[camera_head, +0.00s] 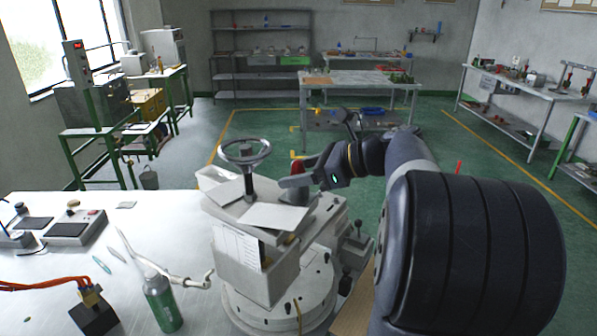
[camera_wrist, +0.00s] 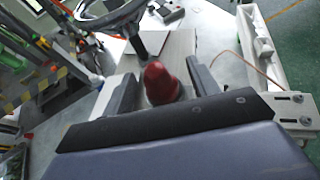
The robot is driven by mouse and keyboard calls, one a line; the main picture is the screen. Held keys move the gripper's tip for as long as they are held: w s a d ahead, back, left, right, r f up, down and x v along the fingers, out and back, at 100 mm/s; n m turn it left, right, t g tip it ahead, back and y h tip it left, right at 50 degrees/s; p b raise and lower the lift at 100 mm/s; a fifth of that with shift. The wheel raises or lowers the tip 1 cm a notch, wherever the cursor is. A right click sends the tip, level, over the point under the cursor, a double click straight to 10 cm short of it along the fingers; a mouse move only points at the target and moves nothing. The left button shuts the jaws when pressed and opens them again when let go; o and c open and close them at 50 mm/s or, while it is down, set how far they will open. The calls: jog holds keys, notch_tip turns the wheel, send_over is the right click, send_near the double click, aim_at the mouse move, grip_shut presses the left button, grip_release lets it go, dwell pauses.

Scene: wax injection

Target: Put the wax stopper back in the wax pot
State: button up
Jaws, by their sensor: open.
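A red, round-tipped piece, which looks like the wax stopper (camera_wrist: 160,84), stands between my gripper's two fingers in the wrist view. My gripper (camera_wrist: 158,90) is open, with a gap beside the red piece on each side. In the head view my gripper (camera_head: 298,176) is at the top right of the white wax machine (camera_head: 238,268), just right of its handwheel (camera_head: 244,153). The wax pot cannot be told apart from the machine's body. The lower end of the red piece is hidden, so I cannot tell what it rests on.
The handwheel also shows at the upper left of the wrist view (camera_wrist: 112,18). A green bottle (camera_head: 162,302) and a black block with orange cables (camera_head: 92,312) stand on the white table (camera_head: 52,268) left of the machine. Open floor lies behind it.

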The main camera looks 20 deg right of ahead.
jog(key=b+v, duration=0.1)
jog(key=v, duration=0.9)
jog(key=shift+s+d+r+b, duration=0.15)
jog(key=shift+s+d+b, duration=0.1)
jog(key=shift+d+b, duration=0.05)
jog(key=p+x, duration=0.1)
jog(key=x, duration=0.9)
jog(key=shift+w+a+p, duration=0.25)
jog(key=shift+a+p, duration=0.05)
jog(key=shift+p, duration=0.05)
jog(key=shift+w+r, duration=0.1)
jog(key=shift+r, duration=0.3)
jog(key=shift+f, duration=0.15)
